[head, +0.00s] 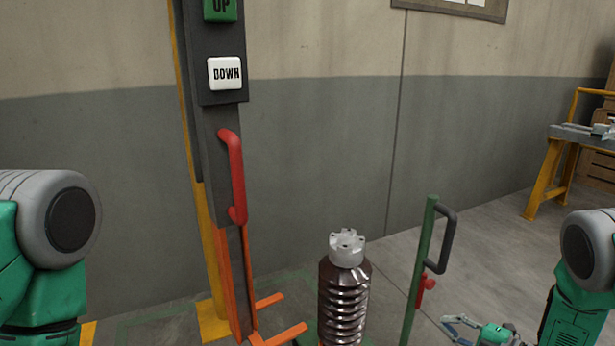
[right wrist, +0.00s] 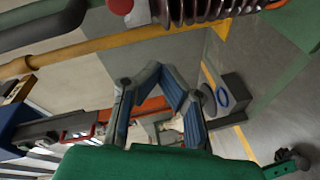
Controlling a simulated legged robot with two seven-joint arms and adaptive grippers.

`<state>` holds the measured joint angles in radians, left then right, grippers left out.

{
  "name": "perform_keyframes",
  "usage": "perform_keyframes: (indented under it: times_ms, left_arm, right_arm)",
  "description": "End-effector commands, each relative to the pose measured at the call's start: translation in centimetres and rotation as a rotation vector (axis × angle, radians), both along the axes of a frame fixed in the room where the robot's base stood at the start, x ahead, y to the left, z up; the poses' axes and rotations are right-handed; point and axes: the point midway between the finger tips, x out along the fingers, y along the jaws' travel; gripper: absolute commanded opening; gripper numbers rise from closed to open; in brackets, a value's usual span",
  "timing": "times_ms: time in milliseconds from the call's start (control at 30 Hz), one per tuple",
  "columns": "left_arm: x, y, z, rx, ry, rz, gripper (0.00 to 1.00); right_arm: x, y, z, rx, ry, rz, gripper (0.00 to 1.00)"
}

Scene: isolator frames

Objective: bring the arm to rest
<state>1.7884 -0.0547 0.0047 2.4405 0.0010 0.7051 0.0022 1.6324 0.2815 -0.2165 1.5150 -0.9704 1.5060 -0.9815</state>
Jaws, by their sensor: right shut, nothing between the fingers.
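My right gripper (head: 452,326) is low at the right of the head view, its fingers pointing left. It is shut and holds nothing; its blue-padded fingers also show in the right wrist view (right wrist: 163,85). It is apart from the brown ribbed insulator (head: 343,300) with a pale metal cap, which stands upright to its left. A green post (head: 418,270) with a dark handle stands between them in the picture. My left gripper is out of view; only part of my left arm shows at the left edge.
A dark column with a white DOWN button (head: 225,73), a green UP button (head: 221,8) and a red handle (head: 235,175) stands left of centre. Orange forks (head: 280,335) reach out at its foot. A yellow-legged workbench (head: 548,180) stands far right, with open floor before it.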

Motion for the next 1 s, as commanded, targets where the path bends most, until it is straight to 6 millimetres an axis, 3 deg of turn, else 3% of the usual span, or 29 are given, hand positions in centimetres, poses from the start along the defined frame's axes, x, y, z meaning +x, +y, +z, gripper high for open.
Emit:
perform_keyframes:
  times_ms: [33,167,300,400,533,600,700,1000]
  left_arm:
    - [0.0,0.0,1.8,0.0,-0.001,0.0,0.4]
    - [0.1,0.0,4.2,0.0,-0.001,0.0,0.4]
    - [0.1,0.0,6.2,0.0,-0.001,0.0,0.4]
    - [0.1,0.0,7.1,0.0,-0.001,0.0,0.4]
    - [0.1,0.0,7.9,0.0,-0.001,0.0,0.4]
    - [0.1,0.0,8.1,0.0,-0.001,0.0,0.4]
    - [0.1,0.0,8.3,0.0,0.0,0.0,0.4]
    - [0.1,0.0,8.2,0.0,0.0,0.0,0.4]
  right_arm:
    - [-1.3,1.9,0.0,0.076,0.169,-0.101,0.0]
    - [-7.8,5.1,-2.5,0.26,0.642,-0.431,0.0]
    - [-18.3,7.0,-3.4,0.376,1.068,-0.803,0.0]
    - [-25.3,7.4,-2.7,0.404,1.268,-1.034,0.0]
    - [-31.9,7.4,-0.9,0.408,1.417,-1.266,0.0]
    - [-34.3,7.3,-0.2,0.405,1.46,-1.351,0.0]
    - [-36.1,7.2,0.5,0.4,1.491,-1.422,0.0]
    - [-36.6,7.1,0.6,0.401,1.499,-1.445,0.0]
